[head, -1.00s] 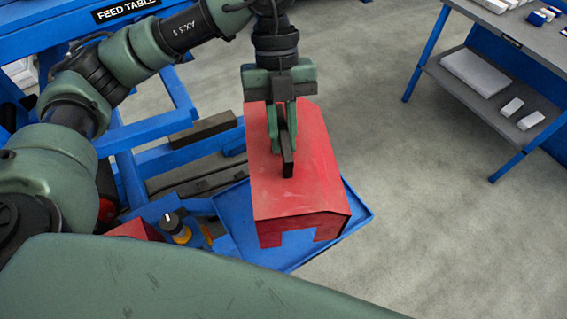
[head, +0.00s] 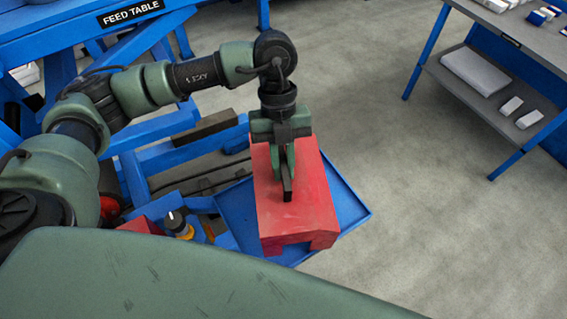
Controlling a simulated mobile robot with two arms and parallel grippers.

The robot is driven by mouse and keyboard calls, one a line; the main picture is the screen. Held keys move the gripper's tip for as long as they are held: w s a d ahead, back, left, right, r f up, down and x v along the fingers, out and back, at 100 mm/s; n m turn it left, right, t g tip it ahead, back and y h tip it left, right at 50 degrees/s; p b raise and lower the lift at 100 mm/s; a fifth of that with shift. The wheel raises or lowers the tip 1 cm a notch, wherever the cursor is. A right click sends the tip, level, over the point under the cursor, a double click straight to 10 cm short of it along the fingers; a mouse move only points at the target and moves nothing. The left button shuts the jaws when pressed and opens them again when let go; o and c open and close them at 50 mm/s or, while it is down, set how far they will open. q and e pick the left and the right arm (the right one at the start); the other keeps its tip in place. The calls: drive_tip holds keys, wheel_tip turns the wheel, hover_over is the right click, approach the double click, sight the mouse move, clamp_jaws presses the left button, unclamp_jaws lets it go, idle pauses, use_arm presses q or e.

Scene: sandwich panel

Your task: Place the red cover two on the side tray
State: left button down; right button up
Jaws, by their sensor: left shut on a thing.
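The red cover (head: 308,196) is a box-like red piece with a notch in its near lower edge and a dark upright handle on top. My left gripper (head: 286,178) is shut on that handle, pointing down from above. The blue side tray (head: 349,205) lies under the cover; its rim shows to the left and right. I cannot tell whether the cover touches the tray floor. My right gripper is not in view.
A blue feed table (head: 60,30) stands at the upper left. Another red piece (head: 141,225) and a black-and-yellow knob (head: 178,222) sit left of the tray. A grey shelf unit (head: 480,85) stands at the right. Open floor lies between.

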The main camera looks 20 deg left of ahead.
use_arm(q)
drive_tip(key=c, duration=1.4)
unclamp_jaws()
drive_tip(key=shift+r, duration=0.1)
drive_tip(key=b+v, duration=0.3)
drive_tip(key=v, duration=0.7)
drive_tip(key=shift+w+r, duration=0.15)
drive_tip(key=shift+r, duration=0.2)
drive_tip(key=shift+w+a+r, duration=0.1)
drive_tip(key=shift+a+r, duration=0.05)
drive_tip(key=shift+r, duration=0.45)
